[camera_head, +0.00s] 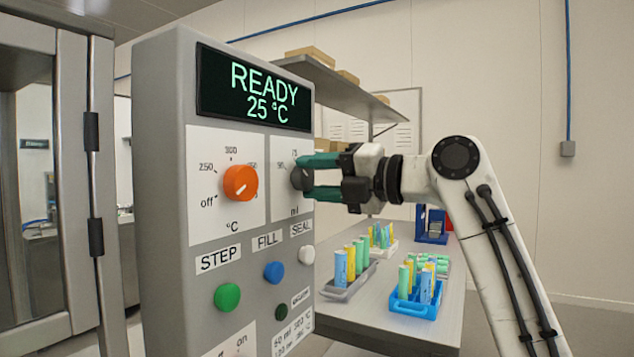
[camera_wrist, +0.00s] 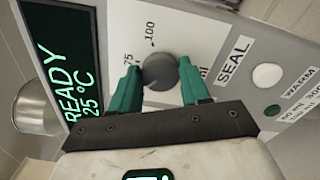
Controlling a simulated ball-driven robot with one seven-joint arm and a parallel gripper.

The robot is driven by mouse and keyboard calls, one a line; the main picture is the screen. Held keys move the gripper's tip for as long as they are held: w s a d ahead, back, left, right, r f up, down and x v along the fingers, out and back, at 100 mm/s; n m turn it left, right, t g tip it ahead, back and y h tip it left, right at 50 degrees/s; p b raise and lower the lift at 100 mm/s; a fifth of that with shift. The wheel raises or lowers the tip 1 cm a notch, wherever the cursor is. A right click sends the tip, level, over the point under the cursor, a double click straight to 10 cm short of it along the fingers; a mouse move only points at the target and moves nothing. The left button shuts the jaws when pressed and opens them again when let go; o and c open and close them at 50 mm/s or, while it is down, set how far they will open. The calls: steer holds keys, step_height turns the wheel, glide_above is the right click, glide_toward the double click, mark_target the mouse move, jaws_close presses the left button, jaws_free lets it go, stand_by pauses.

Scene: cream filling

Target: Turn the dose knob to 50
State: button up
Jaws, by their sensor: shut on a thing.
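The dose knob (camera_head: 297,177) is a dark grey round knob on the white "ml" dial plate (camera_head: 283,205) of the grey machine. The wrist view shows the knob (camera_wrist: 159,70) between the two green fingers, with the marks 75 and 100 beside it. My gripper (camera_head: 306,176) reaches it from the right and is shut on it, one finger on each side. In the wrist view my gripper (camera_wrist: 158,66) hides part of the dial. I cannot read clearly where the knob's pointer stands.
The orange temperature knob (camera_head: 240,183) is left of the dose knob. The display (camera_head: 255,88) reads READY 25 °C. Green STEP (camera_head: 227,297), blue FILL (camera_head: 273,272) and white SEAL (camera_head: 307,255) buttons sit below. Behind, a table holds a blue crate (camera_head: 412,309) of tubes.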

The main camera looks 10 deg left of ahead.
steer(key=shift+f+n, duration=0.2)
steer(key=shift+n, duration=0.4)
steer(key=o, duration=1)
steer(key=shift+r, duration=0.15)
steer(key=shift+o, duration=0.2)
steer(key=shift+d, duration=0.1)
steer(key=v, duration=1)
steer(key=shift+d+b, duration=0.25)
steer(key=shift+b, duration=0.1)
steer(key=shift+s, duration=0.15)
